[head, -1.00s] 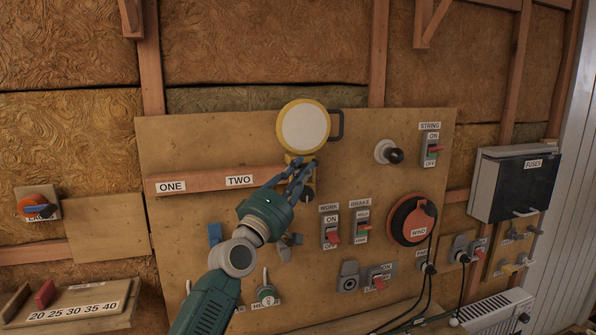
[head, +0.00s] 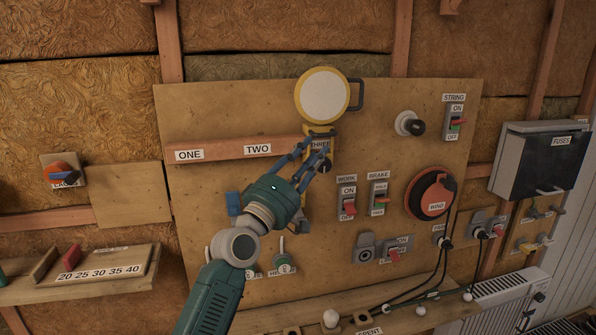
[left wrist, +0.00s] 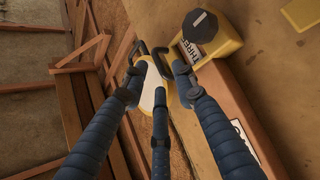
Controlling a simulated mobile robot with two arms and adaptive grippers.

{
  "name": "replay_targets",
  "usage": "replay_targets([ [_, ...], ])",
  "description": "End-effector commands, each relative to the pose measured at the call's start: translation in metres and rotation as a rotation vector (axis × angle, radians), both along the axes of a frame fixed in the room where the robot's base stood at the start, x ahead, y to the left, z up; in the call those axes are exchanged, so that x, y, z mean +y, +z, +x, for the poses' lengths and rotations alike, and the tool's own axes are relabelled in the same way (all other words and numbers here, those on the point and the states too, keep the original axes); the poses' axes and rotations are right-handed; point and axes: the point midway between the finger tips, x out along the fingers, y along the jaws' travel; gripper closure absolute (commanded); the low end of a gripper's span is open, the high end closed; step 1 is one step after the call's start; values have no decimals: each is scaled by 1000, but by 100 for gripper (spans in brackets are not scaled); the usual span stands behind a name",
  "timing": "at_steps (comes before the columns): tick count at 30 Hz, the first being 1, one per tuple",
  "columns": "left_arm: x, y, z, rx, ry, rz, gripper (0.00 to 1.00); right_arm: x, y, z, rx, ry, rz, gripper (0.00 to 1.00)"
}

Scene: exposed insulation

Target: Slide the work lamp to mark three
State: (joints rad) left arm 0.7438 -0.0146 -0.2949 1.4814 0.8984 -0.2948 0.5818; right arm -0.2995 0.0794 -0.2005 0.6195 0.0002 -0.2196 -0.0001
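The work lamp (head: 322,95) is a round white disc with a yellow rim and a dark side handle. It stands above the right end of a wooden rail (head: 225,150) labelled ONE and TWO. Its yellow carriage is at the label THREE (head: 319,144). A black knob (left wrist: 200,27) on the yellow carriage shows in the left wrist view, beside THREE. My left gripper (head: 318,150) is in front of the carriage, its blue fingers spread and partly hiding it. In the left wrist view the fingertips (left wrist: 157,82) are apart; the lamp shows behind them. My right gripper is out of view.
Switches labelled WORK (head: 348,198) and BRAKE (head: 378,198) sit right of the gripper. A red WIND dial (head: 430,194) and a black knob (head: 414,126) are farther right. A shelf (head: 80,278) stands lower left, and cables hang lower right.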

Motion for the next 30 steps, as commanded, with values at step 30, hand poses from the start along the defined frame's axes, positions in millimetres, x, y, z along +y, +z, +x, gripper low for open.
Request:
replay_targets([
  [30, 31, -95, -73, 73, 17, 166, 72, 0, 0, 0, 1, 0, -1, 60],
])
